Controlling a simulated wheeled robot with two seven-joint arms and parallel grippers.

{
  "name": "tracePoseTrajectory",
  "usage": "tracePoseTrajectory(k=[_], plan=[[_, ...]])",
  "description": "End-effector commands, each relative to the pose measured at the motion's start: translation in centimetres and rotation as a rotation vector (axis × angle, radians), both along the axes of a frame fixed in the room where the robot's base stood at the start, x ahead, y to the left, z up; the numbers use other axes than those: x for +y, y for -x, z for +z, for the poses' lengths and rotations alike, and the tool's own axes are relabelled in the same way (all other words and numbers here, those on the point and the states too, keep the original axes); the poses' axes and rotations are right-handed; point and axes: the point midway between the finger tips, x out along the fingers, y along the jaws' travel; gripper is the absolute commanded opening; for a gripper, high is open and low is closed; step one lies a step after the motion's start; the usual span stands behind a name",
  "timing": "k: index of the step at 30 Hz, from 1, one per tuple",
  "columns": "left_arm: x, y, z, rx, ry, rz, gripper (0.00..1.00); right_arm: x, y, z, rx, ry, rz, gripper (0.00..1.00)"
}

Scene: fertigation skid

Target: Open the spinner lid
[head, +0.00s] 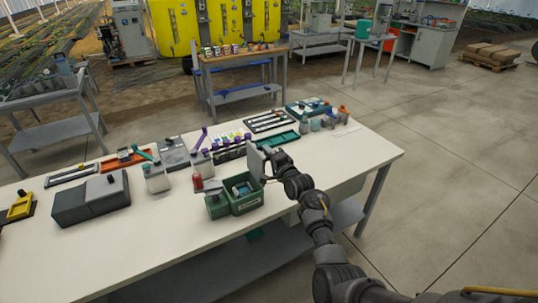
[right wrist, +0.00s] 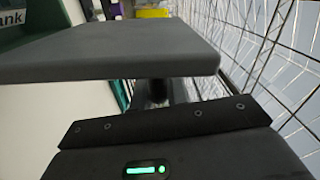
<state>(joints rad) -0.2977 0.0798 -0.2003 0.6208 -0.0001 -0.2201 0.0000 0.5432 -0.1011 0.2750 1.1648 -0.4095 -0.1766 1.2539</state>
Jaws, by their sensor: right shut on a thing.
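The spinner is a green box (head: 247,206) near the front edge of the white table. Its right part is open at the top and small items show inside. The spinner lid (head: 256,163), a flat grey plate, stands upright at the box's back right. My right gripper (head: 268,161) is at the lid, shut on it; the fingertips are mostly hidden. In the right wrist view the lid (right wrist: 110,55) is a broad grey slab across the picture, right in front of the gripper. A dark green surface with part of a label shows behind it. My left gripper is not in view.
The white table (head: 130,245) holds a dark grey box (head: 90,202), a white bottle with a green top (head: 156,178), a rack with purple-capped items (head: 230,150) and a teal tray (head: 283,139). The tabletop's right end and front left are clear.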

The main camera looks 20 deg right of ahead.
Motion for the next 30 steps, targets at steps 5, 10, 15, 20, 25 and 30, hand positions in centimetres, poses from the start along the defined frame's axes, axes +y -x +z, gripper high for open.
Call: tracePoseTrajectory(k=[5, 10, 15, 20, 25, 30], plan=[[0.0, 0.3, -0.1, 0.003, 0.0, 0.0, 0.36, -0.8, -0.1, -0.6, 0.003, 0.009, -0.002, 0.0], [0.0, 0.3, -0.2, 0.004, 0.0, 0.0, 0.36, -1.1, -0.1, -1.0, 0.005, 0.009, -0.002, 0.0], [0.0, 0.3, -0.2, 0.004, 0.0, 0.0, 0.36, -1.2, -0.1, -1.1, 0.007, 0.011, -0.002, 0.0], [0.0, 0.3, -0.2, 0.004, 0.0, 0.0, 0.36, -1.2, -0.1, -1.2, 0.008, 0.011, -0.002, 0.0], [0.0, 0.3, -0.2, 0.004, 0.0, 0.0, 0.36, -1.2, 0.0, -1.4, 0.011, 0.011, -0.001, 0.19], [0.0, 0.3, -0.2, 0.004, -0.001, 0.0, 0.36, -1.1, -0.1, -1.2, 0.009, 0.01, 0.0, 0.23]])
